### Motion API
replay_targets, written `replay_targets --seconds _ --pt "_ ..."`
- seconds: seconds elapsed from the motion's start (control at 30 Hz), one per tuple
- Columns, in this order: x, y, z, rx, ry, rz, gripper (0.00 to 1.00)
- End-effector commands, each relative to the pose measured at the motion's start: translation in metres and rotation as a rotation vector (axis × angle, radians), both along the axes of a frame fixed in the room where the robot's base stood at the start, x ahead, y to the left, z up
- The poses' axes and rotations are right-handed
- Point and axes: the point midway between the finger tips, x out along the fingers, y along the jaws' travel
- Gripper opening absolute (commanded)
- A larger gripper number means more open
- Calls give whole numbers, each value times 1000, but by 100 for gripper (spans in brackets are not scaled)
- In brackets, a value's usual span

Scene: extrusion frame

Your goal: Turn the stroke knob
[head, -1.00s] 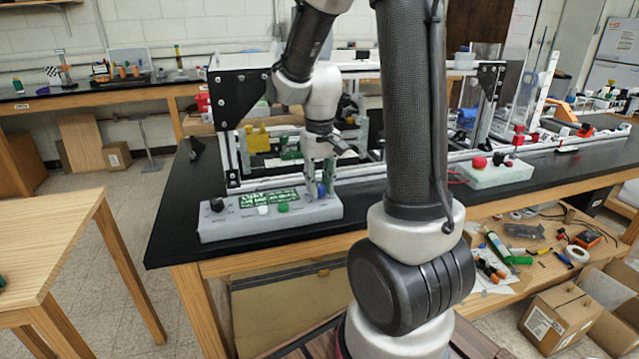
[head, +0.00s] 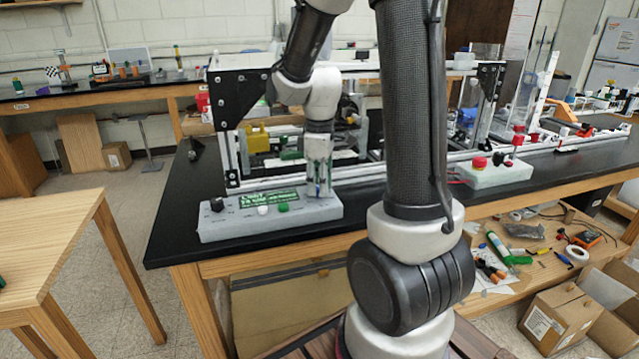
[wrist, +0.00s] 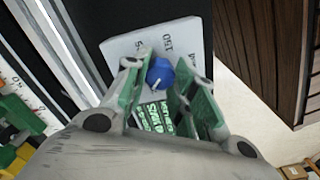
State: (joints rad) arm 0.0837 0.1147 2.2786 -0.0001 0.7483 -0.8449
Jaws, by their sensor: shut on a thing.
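The blue knob (wrist: 160,74) sits on the grey control box (head: 325,211), near its right end, and shows a white pointer line. Part of a printed scale shows around it in the wrist view. My gripper (wrist: 162,78) points down over the box with its green-padded fingers on either side of the knob, shut on it. In the head view my gripper (head: 318,190) is seen edge-on and mostly hides the knob.
A black knob (head: 217,204), a white button (head: 263,210) and a green button (head: 283,207) are on the same box, with a green display behind them. The aluminium extrusion frame (head: 232,150) stands close behind. A second box with a red button (head: 479,162) is to the right.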

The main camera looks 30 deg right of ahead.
Motion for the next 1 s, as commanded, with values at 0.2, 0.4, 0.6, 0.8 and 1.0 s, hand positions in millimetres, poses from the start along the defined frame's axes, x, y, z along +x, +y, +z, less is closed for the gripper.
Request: replay_targets --seconds 0.2,0.4,0.6,0.8,1.0 --pt "0 0 0 -1 -1 142 2" --pt "0 0 0 -1 -1 223 2" --pt "0 0 0 -1 -1 262 2" --pt "0 0 0 -1 -1 269 2" --pt "0 0 0 -1 -1 268 2"
